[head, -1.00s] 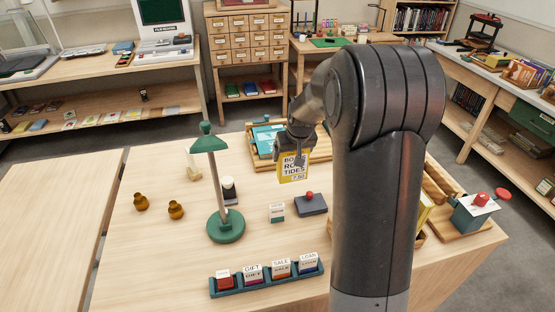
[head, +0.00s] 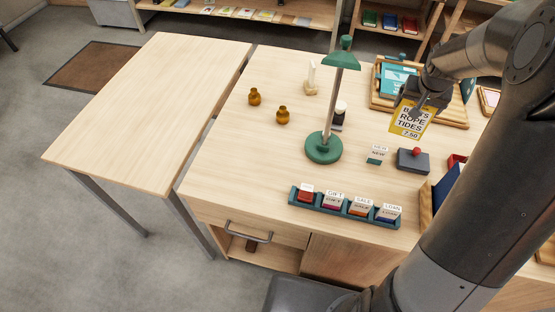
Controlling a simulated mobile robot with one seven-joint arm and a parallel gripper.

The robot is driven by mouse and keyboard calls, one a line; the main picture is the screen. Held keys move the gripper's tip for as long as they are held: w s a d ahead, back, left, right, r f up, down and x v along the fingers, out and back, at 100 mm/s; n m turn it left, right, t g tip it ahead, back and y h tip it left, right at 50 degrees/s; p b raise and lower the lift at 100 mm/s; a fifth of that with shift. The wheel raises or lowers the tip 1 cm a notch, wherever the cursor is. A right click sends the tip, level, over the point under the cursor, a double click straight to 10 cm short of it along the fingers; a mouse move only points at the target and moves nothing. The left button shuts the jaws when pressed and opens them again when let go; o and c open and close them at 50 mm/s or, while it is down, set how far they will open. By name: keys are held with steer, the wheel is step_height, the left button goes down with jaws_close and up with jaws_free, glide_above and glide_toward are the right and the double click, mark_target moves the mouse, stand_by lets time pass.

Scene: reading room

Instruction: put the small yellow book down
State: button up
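The book is above the desk (head: 260,150), in front of a wooden tray. The gap beneath it is hard to judge. My gripper's fingertips are partly hidden by the book and the wrist.
A green lamp (head: 324,148), a stamp rack (head: 345,206), a dark stamp pad (head: 412,161), two brown vases (head: 283,115) and a wooden tray (head: 376,98) with teal books stand on the desk. A bare side table (head: 150,110) is at left.

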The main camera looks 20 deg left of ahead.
steer(key=w+a+r+n+y, duration=0.1)
steer(key=w+a+r+n, duration=0.1)
steer(key=a+r, duration=0.55)
steer(key=w+a+r+n, duration=0.25)
steer(key=a+r, duration=0.25)
steer(key=a, duration=0.5)
steer(key=s+a+r+n+y, duration=0.1)
steer(key=s+a+r+n, duration=0.15)
steer(key=a, duration=0.45)
steer(key=s+a+r+n+y, duration=0.1)
steer(key=s+a+r+n, duration=0.1)
steer(key=a+r, duration=0.3)
steer(key=s+a+f+n+g, duration=0.1)
steer(key=s+a+f, duration=0.4)
steer(key=s+f, duration=0.35)
steer(key=s+a+f, duration=0.4)
steer(key=s+f, duration=0.4)
steer(key=f, duration=0.1)
step_height(320, 180, down, 10)
steer(key=shift+a+y, duration=0.15)
steer(key=shift+y, duration=0.25)
steer(key=shift+s+f, duration=0.1)
steer(key=shift+f, duration=0.1)
